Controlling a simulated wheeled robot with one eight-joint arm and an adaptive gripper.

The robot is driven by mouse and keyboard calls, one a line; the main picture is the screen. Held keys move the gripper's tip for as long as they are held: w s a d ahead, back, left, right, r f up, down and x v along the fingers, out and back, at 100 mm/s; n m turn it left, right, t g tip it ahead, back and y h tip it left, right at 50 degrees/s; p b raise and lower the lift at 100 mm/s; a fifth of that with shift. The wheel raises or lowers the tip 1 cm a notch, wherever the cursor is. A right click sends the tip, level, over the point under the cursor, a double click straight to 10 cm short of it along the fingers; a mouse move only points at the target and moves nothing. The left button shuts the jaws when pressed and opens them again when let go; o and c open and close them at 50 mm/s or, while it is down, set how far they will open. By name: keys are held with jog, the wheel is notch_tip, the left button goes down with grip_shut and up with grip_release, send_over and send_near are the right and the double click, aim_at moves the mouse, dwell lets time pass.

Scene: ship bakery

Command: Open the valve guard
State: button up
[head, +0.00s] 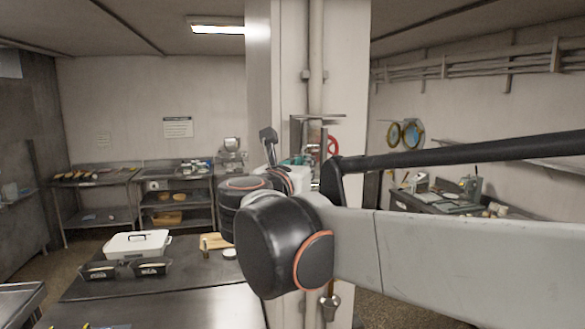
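A red valve wheel (333,146) shows on the pipe that runs down the pale column, just above my arm. A grey guard with a flat top plate (318,117) stands around the valve; its lower part is hidden behind my arm. I cannot tell how far the guard is open. My gripper (268,140) is at the end of my arm, left of the guard, with one dark finger-like part pointing up. Most of the gripper is hidden behind my arm's dark joints, and I see nothing clearly held in it. I cannot tell whether it touches the guard.
The column (275,80) with its pipe (316,60) rises behind my arm. A dark table at the left front bears a white lidded box (136,243) and black loaf pans (150,266). Steel shelves (179,216) line the back wall. A cluttered counter (420,203) stands at right.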

jog(key=o, duration=0.4)
jog(key=shift+s, duration=0.15)
jog(key=shift+o, duration=0.2)
jog(key=shift+s+a, duration=0.1)
jog(key=v, duration=1.1)
jog(key=shift+s, duration=0.4)
